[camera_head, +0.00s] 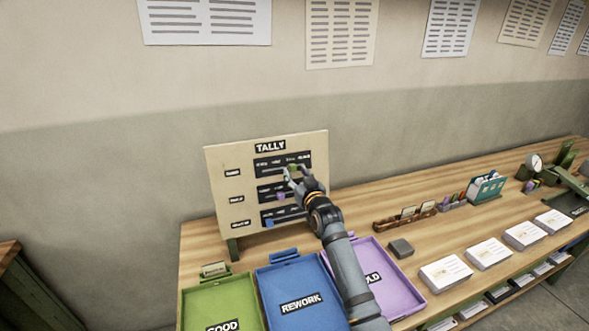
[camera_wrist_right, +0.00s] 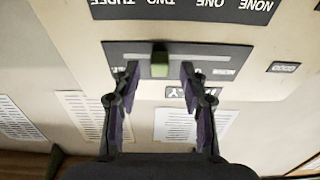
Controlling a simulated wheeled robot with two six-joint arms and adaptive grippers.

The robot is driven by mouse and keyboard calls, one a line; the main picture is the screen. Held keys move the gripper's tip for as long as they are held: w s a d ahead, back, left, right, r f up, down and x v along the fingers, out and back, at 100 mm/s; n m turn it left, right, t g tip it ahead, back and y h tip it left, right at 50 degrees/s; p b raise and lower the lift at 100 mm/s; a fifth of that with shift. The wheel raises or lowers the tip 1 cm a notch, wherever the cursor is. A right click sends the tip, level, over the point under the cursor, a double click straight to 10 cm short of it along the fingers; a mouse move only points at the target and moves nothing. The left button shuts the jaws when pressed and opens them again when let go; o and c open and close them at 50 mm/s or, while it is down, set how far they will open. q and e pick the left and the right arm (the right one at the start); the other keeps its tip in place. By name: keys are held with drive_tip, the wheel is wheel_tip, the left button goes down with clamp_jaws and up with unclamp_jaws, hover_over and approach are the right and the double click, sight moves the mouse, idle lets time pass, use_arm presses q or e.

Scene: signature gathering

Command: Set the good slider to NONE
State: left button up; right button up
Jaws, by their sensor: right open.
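The tally board (camera_head: 220,190) stands upright at the back of the bench with three slider rows. The top row's green slider knob (camera_head: 292,167) sits right of its track's middle in the head view, seemingly below the third label. In the wrist view, which is upside down, the green knob (camera_wrist_right: 160,65) stands between my fingers, beside the GOOD label (camera_wrist_right: 284,67). NONE is at the right end there. My right gripper (camera_head: 293,174) is open, with one fingertip on each side of the knob and a gap to each (camera_wrist_right: 160,80). My left gripper is out of view.
A purple knob (camera_head: 281,196) and a blue knob (camera_head: 269,223) sit on the lower rows. Green GOOD (camera_head: 240,300), blue REWORK (camera_head: 318,272) and purple HOLD (camera_head: 410,299) trays lie in front, partly under my right arm. Card stacks (camera_head: 446,272) fill the right.

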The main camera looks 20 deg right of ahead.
drive_tip(key=shift+w+r, duration=0.2)
drive_tip(key=shift+w, duration=0.4)
drive_tip(key=shift+w+f, duration=0.15)
drive_tip(key=shift+w, duration=0.05)
drive_tip(key=shift+c, duration=0.5)
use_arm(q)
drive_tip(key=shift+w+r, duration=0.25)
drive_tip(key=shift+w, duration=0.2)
use_arm(e)
drive_tip(key=shift+s, duration=0.1)
clamp_jaws()
